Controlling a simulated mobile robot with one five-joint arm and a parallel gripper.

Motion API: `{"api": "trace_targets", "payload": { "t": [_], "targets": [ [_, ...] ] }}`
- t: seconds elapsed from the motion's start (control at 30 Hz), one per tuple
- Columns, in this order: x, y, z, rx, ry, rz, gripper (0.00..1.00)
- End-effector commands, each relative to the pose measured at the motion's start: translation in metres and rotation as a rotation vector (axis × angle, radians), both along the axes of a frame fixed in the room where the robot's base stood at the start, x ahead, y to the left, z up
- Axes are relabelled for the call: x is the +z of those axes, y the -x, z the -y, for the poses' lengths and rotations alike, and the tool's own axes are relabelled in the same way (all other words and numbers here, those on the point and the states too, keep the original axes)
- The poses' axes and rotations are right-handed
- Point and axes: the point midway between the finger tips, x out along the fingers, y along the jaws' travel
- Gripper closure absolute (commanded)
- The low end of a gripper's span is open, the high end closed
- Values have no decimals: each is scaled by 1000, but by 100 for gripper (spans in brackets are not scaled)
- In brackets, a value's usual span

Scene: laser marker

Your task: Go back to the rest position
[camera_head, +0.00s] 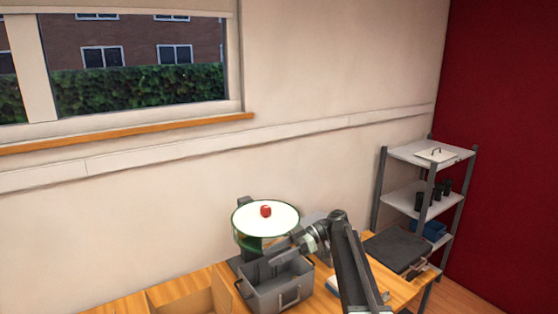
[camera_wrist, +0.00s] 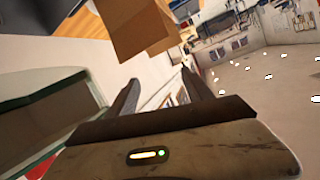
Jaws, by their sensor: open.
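My gripper (camera_wrist: 160,92) is open in the wrist view, its two dark fingers apart with nothing between them. In the head view my dark arm reaches up from the lower right and bends left. Its end is above a grey bin (camera_head: 262,298) on the wooden table (camera_head: 205,290). A round machine with a pale top disc (camera_head: 285,216) and a red knob (camera_head: 265,211) stands just behind my arm's end. The fingertips are too small to make out in the head view.
A dark flat plate (camera_head: 395,250) lies on the table's right part. A brown box (camera_wrist: 130,30) shows in the wrist view. Air above the table's left is clear.

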Motion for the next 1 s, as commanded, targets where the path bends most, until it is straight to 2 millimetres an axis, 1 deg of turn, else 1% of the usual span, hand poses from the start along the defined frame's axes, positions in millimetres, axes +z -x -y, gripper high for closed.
{"api": "trace_targets", "payload": {
  "t": [0.03,0.07,0.1,0.17,0.2,0.27,0.3,0.37,0.4,0.5,0.57,0.6,0.63,0.7,0.8,1.0],
  "targets": [
    [-28,25,-2,-23,81,-36,41],
    [-43,37,-1,-43,141,-63,41],
    [-64,53,1,-76,232,-103,41],
    [-99,80,8,-150,389,-175,41],
    [-124,99,17,-216,507,-227,41],
    [-156,125,36,-338,682,-302,41],
    [-174,140,50,-429,793,-347,41],
    [-195,160,75,-583,946,-408,41],
    [-205,172,94,-696,1037,-442,41],
    [-216,190,141,-1000,1209,-513,41],
    [-218,191,161,-1155,1261,-545,41],
    [-219,189,170,-1238,1278,-564,41],
    [-219,185,175,-1293,1284,-579,41],
    [-219,179,180,-1382,1277,-619,41],
    [-219,177,184,-1440,1261,-664,41],
    [-219,178,183,-1449,1259,-676,41]
  ]
}}
